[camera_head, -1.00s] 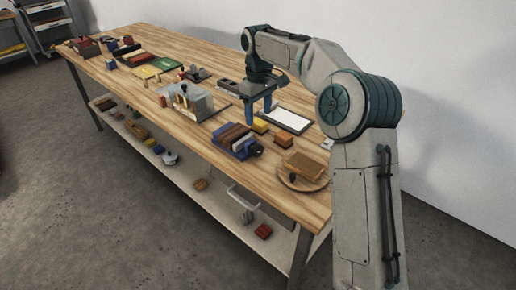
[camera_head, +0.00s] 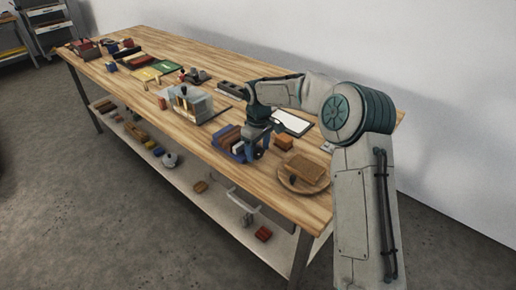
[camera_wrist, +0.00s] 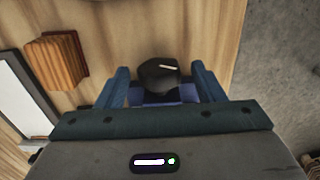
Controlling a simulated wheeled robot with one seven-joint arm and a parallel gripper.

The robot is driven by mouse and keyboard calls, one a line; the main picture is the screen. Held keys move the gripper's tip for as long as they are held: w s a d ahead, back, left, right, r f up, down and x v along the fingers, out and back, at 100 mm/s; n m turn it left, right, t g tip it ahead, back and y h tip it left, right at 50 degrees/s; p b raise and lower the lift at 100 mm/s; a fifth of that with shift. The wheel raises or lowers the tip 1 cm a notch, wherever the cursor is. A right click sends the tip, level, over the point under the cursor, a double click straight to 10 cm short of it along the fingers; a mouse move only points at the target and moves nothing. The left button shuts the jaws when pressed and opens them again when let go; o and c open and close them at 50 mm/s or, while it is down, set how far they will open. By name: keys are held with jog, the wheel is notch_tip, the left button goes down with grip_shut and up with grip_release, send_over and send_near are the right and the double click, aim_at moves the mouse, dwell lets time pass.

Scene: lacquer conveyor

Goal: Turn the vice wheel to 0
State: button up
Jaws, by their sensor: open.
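The vice (camera_head: 226,146) is a blue body with brown and reddish blocks in it, near the front edge of the bench. Its wheel is a dark, faceted knob (camera_wrist: 157,77) with a short white mark pointing right in the wrist view. Blue-violet parts of the vice show just below the knob there. My gripper (camera_wrist: 162,80) is open, with one blue finger on each side of the knob. Contact with the knob cannot be told. In the head view my gripper (camera_head: 257,150) is down at the vice's right end and hides the wheel. No scale or 0 mark is readable.
An orange-brown block (camera_wrist: 55,62) lies beside the gripper, with a white panel (camera_wrist: 18,95) beyond it. A round wooden board (camera_head: 290,186) holding a brown block stands right of the vice. A clear box (camera_head: 195,105) is to the left. The bench edge is close in front.

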jog(key=c, duration=1)
jog(key=shift+o, duration=0.2)
jog(key=shift+b, duration=0.5)
jog(key=b, duration=0.1)
jog(key=t+h+b, duration=0.1)
jog(key=b, duration=0.1)
jog(key=t+b, duration=0.1)
jog(key=shift+s+a+f+h, duration=0.25)
jog(key=shift+f+h, duration=0.1)
jog(key=shift+h, duration=0.05)
jog(key=t+b, duration=0.1)
jog(key=b, duration=0.1)
jog(key=t+h+b, duration=0.1)
jog(key=b, duration=0.1)
jog(key=shift+s+a+f+h+b, duration=0.15)
jog(key=shift+h+b, duration=0.15)
jog(key=shift+b, duration=0.05)
jog(key=t+h+b, duration=0.1)
jog(key=t+b, duration=0.1)
jog(key=b, duration=0.2)
jog(key=shift+s+h+b, duration=0.15)
jog(key=shift+h+b, duration=0.15)
jog(key=shift+b, duration=0.05)
jog(key=shift+t+h+b, duration=0.3)
jog(key=shift+t+b, duration=0.2)
jog(key=shift+b, duration=0.5)
jog(key=shift+r+t, duration=0.25)
jog(key=shift+t, duration=0.05)
